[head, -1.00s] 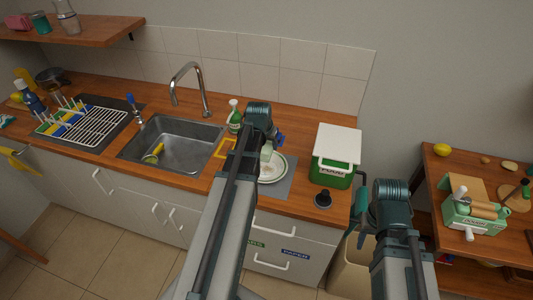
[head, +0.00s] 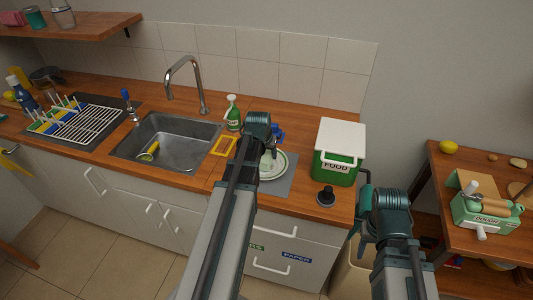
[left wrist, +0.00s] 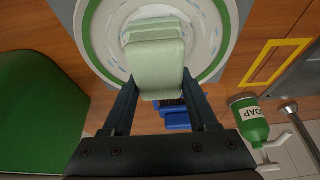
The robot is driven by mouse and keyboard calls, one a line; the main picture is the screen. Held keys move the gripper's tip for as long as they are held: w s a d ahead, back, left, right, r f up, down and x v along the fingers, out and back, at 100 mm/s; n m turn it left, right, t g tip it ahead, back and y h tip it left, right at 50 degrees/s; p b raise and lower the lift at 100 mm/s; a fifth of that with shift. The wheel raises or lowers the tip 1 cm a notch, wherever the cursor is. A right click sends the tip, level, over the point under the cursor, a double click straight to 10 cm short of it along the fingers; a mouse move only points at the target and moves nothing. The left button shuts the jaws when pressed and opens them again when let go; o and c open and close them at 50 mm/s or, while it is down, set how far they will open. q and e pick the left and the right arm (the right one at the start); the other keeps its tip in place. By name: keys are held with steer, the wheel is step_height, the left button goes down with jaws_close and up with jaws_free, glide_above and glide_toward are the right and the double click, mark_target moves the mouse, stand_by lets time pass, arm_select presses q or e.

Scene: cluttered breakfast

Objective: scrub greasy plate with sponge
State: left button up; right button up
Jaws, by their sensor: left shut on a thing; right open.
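A white plate with a green rim (head: 284,168) lies on a grey mat (head: 283,186) on the counter. Pale bluish streaks show on the plate in the left wrist view (left wrist: 112,60). My left gripper (head: 268,154) is over the plate and shut on a pale green sponge (left wrist: 157,68). The sponge is at the plate's face; I cannot tell whether it touches. My left arm hides part of the plate and most of the sponge in the head view. My right gripper (head: 363,213) is open and empty, off the counter's right end.
A blue brush-like thing (left wrist: 178,119) lies close by the plate. A green soap bottle (head: 233,114) and a yellow frame (head: 223,146) are left of it, beside the sink (head: 170,140). A green FOOD bin (head: 336,168) and black knob (head: 325,197) are to the right.

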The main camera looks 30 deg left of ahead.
arm_select(q)
steer(key=shift+f+b, duration=0.7)
steer(key=shift+b, duration=0.05)
stand_by(0.5)
steer(key=shift+a, duration=0.1)
steer(key=shift+s+a+r, duration=0.1)
steer(key=shift+s+a, duration=0.1)
steer(key=shift+a, duration=0.6)
steer(key=shift+d, duration=0.1)
steer(key=shift+d, duration=0.1)
steer(key=shift+w+d, duration=0.15)
steer(key=shift+d, duration=0.65)
steer(key=shift+w+d, duration=0.15)
steer(key=shift+d, duration=0.65)
steer(key=shift+a, duration=0.1)
